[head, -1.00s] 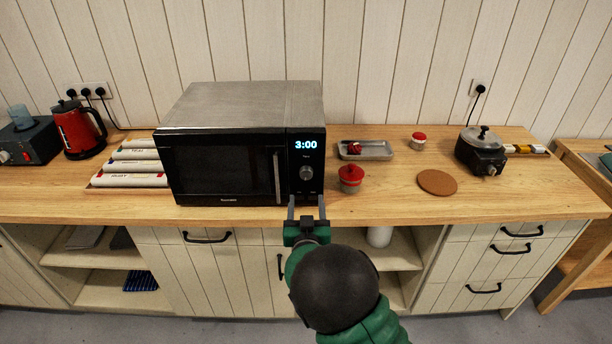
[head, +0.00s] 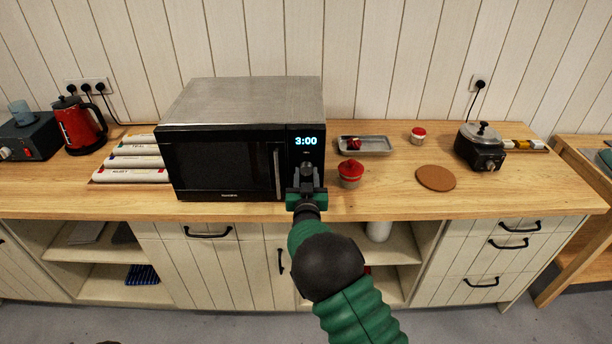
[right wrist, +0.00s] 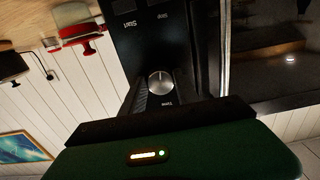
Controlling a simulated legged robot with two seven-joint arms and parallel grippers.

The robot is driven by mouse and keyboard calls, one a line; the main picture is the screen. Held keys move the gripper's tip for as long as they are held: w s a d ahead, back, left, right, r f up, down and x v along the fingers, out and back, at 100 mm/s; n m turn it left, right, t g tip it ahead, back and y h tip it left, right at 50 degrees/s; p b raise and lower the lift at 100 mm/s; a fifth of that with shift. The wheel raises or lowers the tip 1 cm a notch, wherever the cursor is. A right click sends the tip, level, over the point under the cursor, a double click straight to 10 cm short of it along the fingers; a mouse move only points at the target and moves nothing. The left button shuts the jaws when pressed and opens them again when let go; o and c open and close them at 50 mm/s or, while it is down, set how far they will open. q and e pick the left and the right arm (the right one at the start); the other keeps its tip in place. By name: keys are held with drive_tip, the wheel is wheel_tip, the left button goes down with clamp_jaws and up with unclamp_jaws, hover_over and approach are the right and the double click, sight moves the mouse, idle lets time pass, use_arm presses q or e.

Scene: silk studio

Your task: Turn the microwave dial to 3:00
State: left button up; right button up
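The microwave (head: 240,100) stands on the counter with its door closed. Its display (head: 306,141) reads 3:00. The round dial is hidden behind my right gripper in the head view. In the right wrist view the dial (right wrist: 160,83) has a silver face with a pointer line, and the gripper's fingers lie close on both sides of it. My right gripper (head: 307,174) is at the lower part of the control panel, its fingers drawn in around the dial; it looks shut on it. My left gripper is not in view.
A red-lidded jar (head: 350,174), metal tray (head: 365,146) and cork mat (head: 436,178) sit right of the microwave. A small black cooker (head: 480,150) is farther right. White rolls (head: 130,164) and a red kettle (head: 78,126) are left. Bare counter lies around the mat.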

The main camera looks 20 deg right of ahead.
clamp_jaws()
drive_tip(key=shift+f+n+b, duration=0.15)
drive_tip(key=shift+n+b, duration=0.3)
drive_tip(key=shift+n, duration=0.65)
drive_tip(key=o, duration=0.7)
unclamp_jaws()
